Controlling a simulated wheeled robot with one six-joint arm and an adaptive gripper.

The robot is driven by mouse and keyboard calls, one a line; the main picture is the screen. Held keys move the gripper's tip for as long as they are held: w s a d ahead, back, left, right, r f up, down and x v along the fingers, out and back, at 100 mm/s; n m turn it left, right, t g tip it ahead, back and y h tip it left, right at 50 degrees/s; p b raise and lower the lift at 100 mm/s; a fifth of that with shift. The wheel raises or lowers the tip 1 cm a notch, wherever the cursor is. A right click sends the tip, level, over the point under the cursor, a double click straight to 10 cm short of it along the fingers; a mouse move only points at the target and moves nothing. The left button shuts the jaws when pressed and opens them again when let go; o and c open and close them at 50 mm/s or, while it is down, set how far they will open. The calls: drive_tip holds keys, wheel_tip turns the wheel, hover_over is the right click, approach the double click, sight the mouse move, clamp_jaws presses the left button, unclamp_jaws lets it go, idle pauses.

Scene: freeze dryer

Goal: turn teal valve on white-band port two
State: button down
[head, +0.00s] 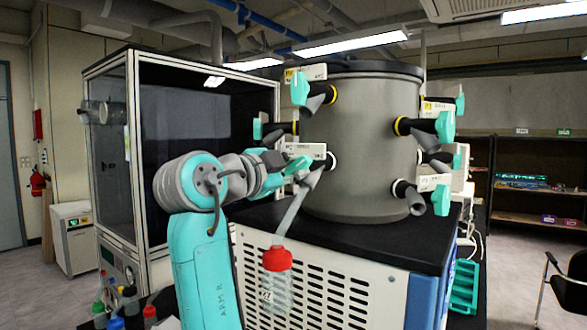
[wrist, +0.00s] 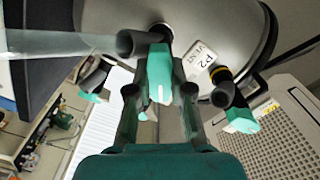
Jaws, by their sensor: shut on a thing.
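The teal valve (head: 299,165) is on the white-band port (head: 331,161), low on the left front of the grey drum (head: 360,130). In the wrist view the valve (wrist: 159,72) lies between the two fingers of my gripper (wrist: 160,95), beside a label (wrist: 201,61) reading P2 VENT. My gripper (head: 284,168) is shut on this valve in the head view, its fingers partly hidden there. A grey tube (head: 298,202) runs from the port down to a clear bottle (head: 277,292) with a red cap.
Other ports with teal valves surround this one; a yellow-band valve (wrist: 240,119) is close on the right in the wrist view. A glass-fronted cabinet (head: 200,110) stands behind my arm. The black top (head: 400,240) lies below the drum, and the bottle hangs in front of the perforated panel (head: 340,295).

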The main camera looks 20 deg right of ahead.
drive_tip(key=n, duration=0.6)
drive_tip(key=shift+f, duration=0.1)
drive_tip(key=n, duration=0.6)
drive_tip(key=shift+s, duration=0.15)
drive_tip(key=n, duration=0.5)
drive_tip(key=shift+d+n, duration=0.1)
drive_tip(key=shift+n, duration=0.2)
drive_tip(key=shift+s+n, duration=0.1)
drive_tip(key=shift+n, duration=2.5)
drive_tip(key=c, duration=1.3)
unclamp_jaws()
